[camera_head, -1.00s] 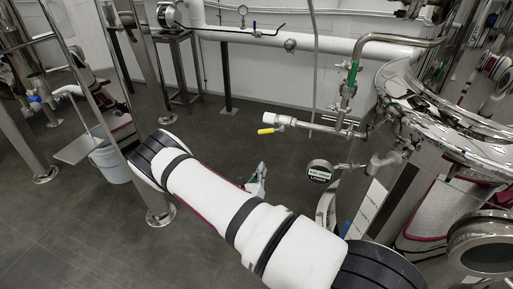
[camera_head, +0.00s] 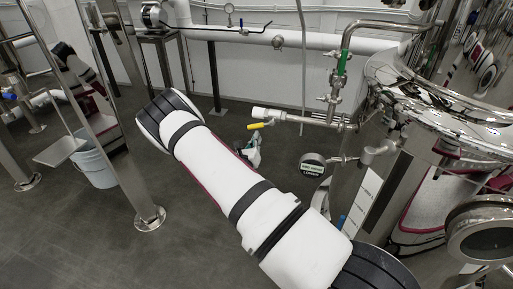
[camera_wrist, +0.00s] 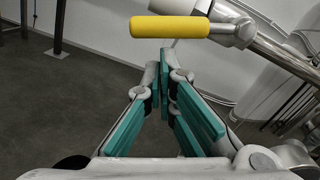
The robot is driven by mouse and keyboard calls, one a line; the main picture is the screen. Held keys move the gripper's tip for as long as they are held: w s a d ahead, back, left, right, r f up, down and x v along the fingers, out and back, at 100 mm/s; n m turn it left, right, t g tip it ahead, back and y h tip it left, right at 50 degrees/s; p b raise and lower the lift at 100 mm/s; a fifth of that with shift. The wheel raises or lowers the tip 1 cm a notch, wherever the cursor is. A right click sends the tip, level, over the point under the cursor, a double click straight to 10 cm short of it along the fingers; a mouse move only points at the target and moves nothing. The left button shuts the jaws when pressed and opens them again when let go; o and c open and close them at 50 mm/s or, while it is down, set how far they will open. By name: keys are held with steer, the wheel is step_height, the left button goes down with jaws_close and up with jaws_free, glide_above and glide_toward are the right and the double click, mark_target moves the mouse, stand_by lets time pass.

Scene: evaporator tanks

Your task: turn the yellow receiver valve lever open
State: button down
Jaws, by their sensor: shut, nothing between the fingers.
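The yellow receiver valve lever (camera_head: 261,125) lies just under the white end of a horizontal metal pipe on the tank's left side. In the wrist view the yellow lever (camera_wrist: 168,27) is a horizontal bar across the top, joined at its right end to a metal valve stem. My gripper (camera_head: 252,148) is just below the lever in the head view, partly hidden behind my arm. In the wrist view my gripper (camera_wrist: 165,62) has its green-padded fingers shut and empty, with the tips just below the lever. I cannot tell whether they touch it.
A round gauge (camera_head: 312,164) sticks out from the tank (camera_head: 345,190) to the right of my gripper. A steel post (camera_head: 133,150) and a bucket (camera_head: 97,165) stand to the left. The floor (camera_head: 85,235) at lower left is clear.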

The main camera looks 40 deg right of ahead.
mark_target(251, 128)
steer(key=shift+w+r, duration=0.1)
steer(key=shift+r, duration=0.05)
steer(key=r+m+p, duration=0.1)
steer(key=w+a+r+m+p, duration=0.1)
steer(key=r+m+p, duration=0.1)
steer(key=shift+w+a, duration=0.15)
steer(key=shift+w, duration=0.15)
steer(key=shift+f, duration=0.25)
stand_by(0.3)
